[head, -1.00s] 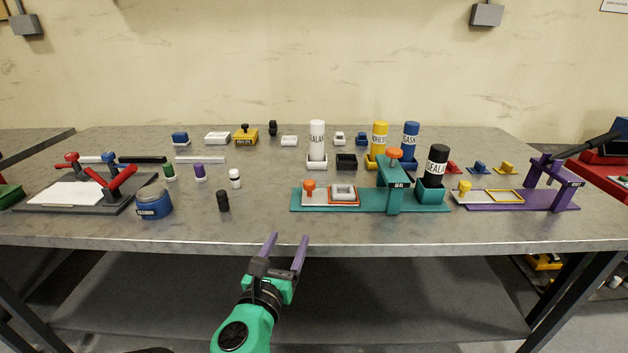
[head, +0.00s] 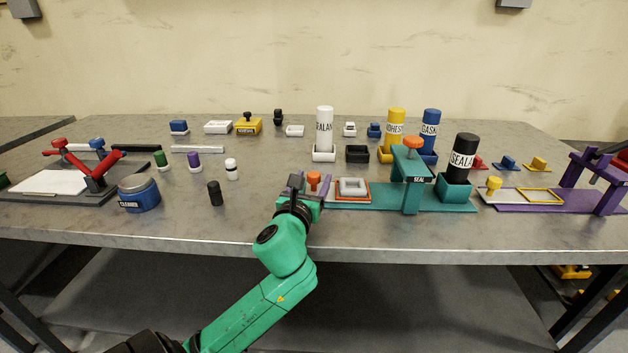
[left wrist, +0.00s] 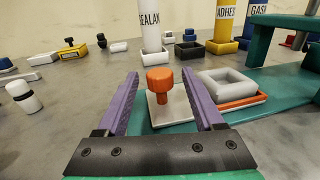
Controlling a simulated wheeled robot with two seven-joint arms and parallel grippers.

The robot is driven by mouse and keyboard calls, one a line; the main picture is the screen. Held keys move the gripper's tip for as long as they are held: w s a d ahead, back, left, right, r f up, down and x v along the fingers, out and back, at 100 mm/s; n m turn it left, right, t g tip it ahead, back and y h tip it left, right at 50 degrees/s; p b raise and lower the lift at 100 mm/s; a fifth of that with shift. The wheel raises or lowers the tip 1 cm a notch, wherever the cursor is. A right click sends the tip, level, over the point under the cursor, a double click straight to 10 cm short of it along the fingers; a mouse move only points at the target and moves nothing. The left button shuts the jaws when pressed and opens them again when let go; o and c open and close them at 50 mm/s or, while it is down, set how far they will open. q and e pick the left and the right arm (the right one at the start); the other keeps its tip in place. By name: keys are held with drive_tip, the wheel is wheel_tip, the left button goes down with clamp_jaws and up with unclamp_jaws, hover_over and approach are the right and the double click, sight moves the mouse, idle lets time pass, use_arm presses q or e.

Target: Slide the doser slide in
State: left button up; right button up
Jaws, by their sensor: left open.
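The doser slide is a pale plate (left wrist: 175,107) with an orange knob (head: 313,178) at its left end and an orange-edged frame (head: 352,197) holding a white square ring (head: 353,186). My left gripper (head: 311,184) is open at the base's left end. In the left wrist view the orange knob (left wrist: 160,82) stands between the two purple fingers, with gaps on both sides. My right gripper is out of view.
A second, purple doser (head: 540,205) is further right. A black cap piece (head: 215,193) and a blue CLEANER jar (head: 138,194) stand to the left. The table's front edge is near my left arm.

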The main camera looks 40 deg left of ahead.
use_arm(q)
drive_tip(key=shift+x, duration=0.9)
clamp_jaws()
idle(0.7)
